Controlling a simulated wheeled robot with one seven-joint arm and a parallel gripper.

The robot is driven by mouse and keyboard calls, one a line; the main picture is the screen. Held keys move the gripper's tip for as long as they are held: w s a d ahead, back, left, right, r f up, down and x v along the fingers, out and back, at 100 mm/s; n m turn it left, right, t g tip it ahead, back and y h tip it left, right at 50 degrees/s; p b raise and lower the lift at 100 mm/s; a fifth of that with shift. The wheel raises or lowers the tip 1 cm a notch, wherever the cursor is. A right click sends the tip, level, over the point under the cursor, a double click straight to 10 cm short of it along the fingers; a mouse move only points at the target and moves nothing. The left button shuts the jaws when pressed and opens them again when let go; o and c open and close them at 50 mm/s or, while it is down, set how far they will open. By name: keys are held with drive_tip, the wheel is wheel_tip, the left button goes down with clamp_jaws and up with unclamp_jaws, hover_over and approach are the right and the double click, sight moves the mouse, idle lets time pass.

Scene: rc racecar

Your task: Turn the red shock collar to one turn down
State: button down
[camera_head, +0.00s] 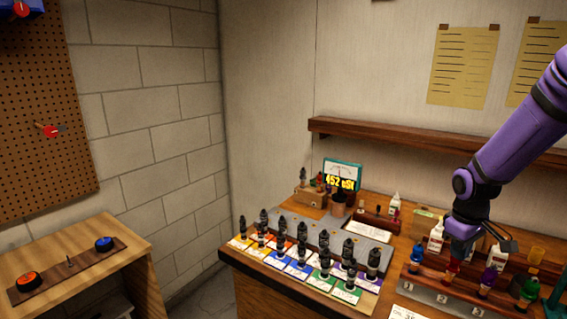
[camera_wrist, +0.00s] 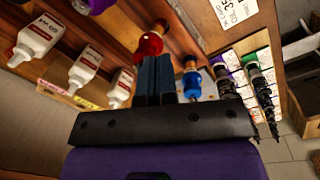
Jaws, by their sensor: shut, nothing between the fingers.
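The red shock collar (camera_head: 452,268) is on a small upright shock in the wooden rack at the right of the head view. It also shows in the wrist view (camera_wrist: 149,44), just beyond my fingertips. My gripper (camera_head: 458,255) points down over the red shock. In the wrist view its dark fingers (camera_wrist: 155,68) are together with nothing between them. They overlap the lower edge of the red collar in the picture; whether they touch it I cannot tell.
A blue shock (camera_wrist: 192,82) stands beside the red one, and a purple one (camera_head: 488,276) and a green one (camera_head: 529,288) stand to its right. White bottles (camera_head: 436,236) are behind the rack. Several dark shocks on coloured cards (camera_head: 346,292) fill the bench's left part.

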drive_tip(key=shift+s+a+f, duration=0.15)
drive_tip(key=shift+a+f, duration=0.05)
drive_tip(key=shift+f, duration=1.2)
drive_tip(key=shift+s+a+f, duration=0.1)
drive_tip(key=shift+a+f, duration=0.1)
drive_tip(key=shift+f, duration=1.15)
drive_tip(key=shift+w+d, duration=0.15)
drive_tip(key=shift+w, duration=0.05)
drive_tip(key=shift+w+a, duration=0.45)
drive_tip(key=shift+w, duration=0.35)
drive_tip(key=shift+a, duration=0.15)
drive_tip(key=shift+s+a, duration=0.1)
drive_tip(key=shift+a, duration=0.15)
wheel_tip(320, 180, up, 6)
drive_tip(key=shift+w+d, duration=0.25)
drive_tip(key=shift+d, duration=0.2)
